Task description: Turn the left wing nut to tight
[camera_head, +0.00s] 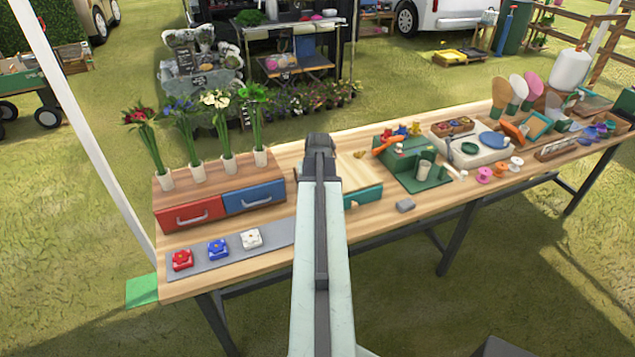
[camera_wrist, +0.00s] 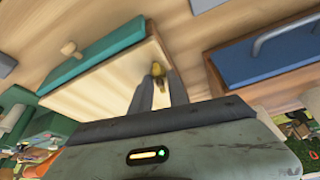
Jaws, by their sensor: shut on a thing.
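A brass wing nut (camera_wrist: 157,71) stands near the board's edge in the wrist view, between the fingertips of my gripper (camera_wrist: 158,84). My gripper is shut on this wing nut, which I take as the left one. Its turn angle is hard to read. In the head view my arm hides it and the fingertips. Another brass wing nut (camera_head: 360,154) shows at the board's right side.
A wooden drawer box with a red drawer (camera_head: 192,214) and a blue drawer (camera_head: 254,196) stands left of the press, close to my gripper. Flowers in holders stand on it. A green stand (camera_head: 425,178) is to the right.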

